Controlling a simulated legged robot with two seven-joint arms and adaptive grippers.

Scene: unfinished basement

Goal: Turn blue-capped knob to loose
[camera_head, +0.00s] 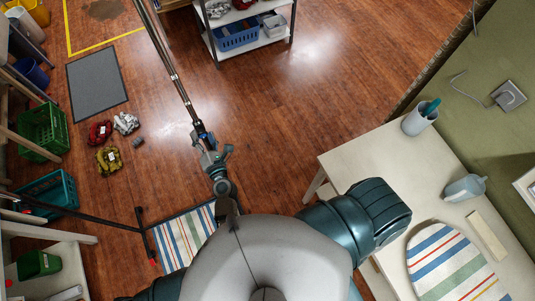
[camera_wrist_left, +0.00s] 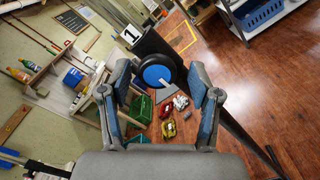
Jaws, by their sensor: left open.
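The blue-capped knob (camera_wrist_left: 158,74) is a dark round knob with a blue face and a pale pointer mark slanting down to the right. It shows in the wrist view between the two fingers of my left gripper (camera_wrist_left: 160,82). The fingers are spread wide, with gaps on both sides, and do not appear to touch it. In the head view my left gripper (camera_head: 208,150) is at the lower end of a long dark pole (camera_head: 176,80), where a small blue spot shows. The knob's face is mostly hidden there. My right gripper is out of view.
A pale table (camera_head: 345,155) with a striped oval board (camera_head: 445,262) stands at right. Green crates (camera_head: 43,132), small bags (camera_head: 109,160) and a grey mat (camera_head: 97,80) lie at left. A shelf with a blue basket (camera_head: 237,37) is at the back. Floor right of the pole is clear.

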